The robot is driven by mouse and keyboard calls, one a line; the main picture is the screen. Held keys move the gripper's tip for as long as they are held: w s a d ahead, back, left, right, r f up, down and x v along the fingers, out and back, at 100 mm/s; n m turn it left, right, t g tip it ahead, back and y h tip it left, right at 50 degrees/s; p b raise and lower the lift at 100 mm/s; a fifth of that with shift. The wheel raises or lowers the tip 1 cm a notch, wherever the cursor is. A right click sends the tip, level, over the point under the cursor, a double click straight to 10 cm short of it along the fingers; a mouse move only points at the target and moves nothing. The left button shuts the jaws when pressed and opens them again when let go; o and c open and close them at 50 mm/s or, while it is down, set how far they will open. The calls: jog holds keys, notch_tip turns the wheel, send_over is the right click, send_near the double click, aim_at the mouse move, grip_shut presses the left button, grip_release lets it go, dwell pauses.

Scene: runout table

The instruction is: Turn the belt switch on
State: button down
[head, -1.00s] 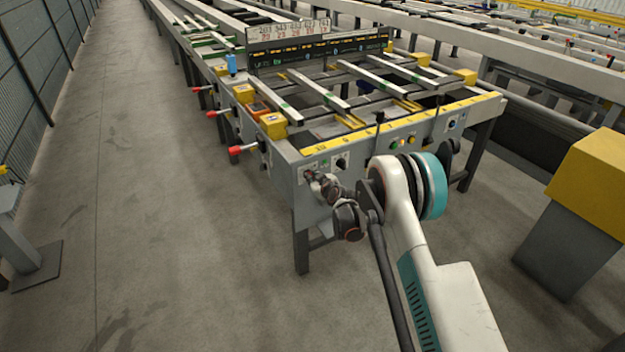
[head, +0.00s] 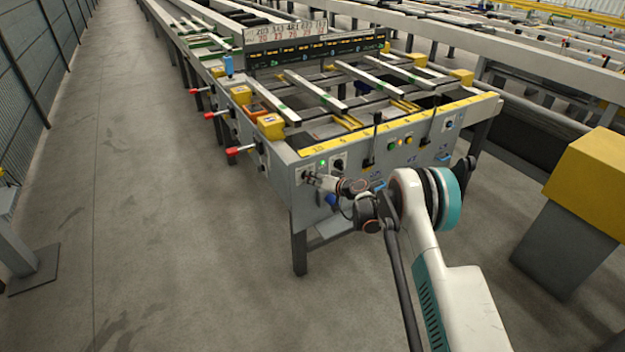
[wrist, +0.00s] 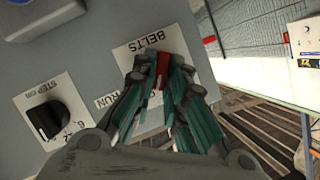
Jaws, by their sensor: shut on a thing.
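The belt switch (wrist: 163,62) shows as a red piece in the wrist view, on a white plate lettered BELTS with RUN at its side. My gripper (wrist: 165,85) has its teal-padded fingers closed around it, hiding most of the switch and part of the plate. In the head view my gripper (head: 309,178) is at the left end of the table's grey front panel and covers the switch there. The switch's exact angle is hard to read.
A black rotary knob (wrist: 45,118) on a STEP plate sits beside the switch. A green lamp (head: 323,163) shows above my gripper. Red-tipped levers (head: 238,150) stick out on the table's left side.

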jog(key=shift+f+m+y, duration=0.1)
jog(key=shift+m+y, duration=0.3)
jog(key=shift+m, duration=0.2)
dwell(0.3)
jog(key=c, duration=1.6)
grip_release()
jog(key=v, duration=1.2)
jog(key=shift+d, duration=0.15)
jog(key=shift+w, duration=0.15)
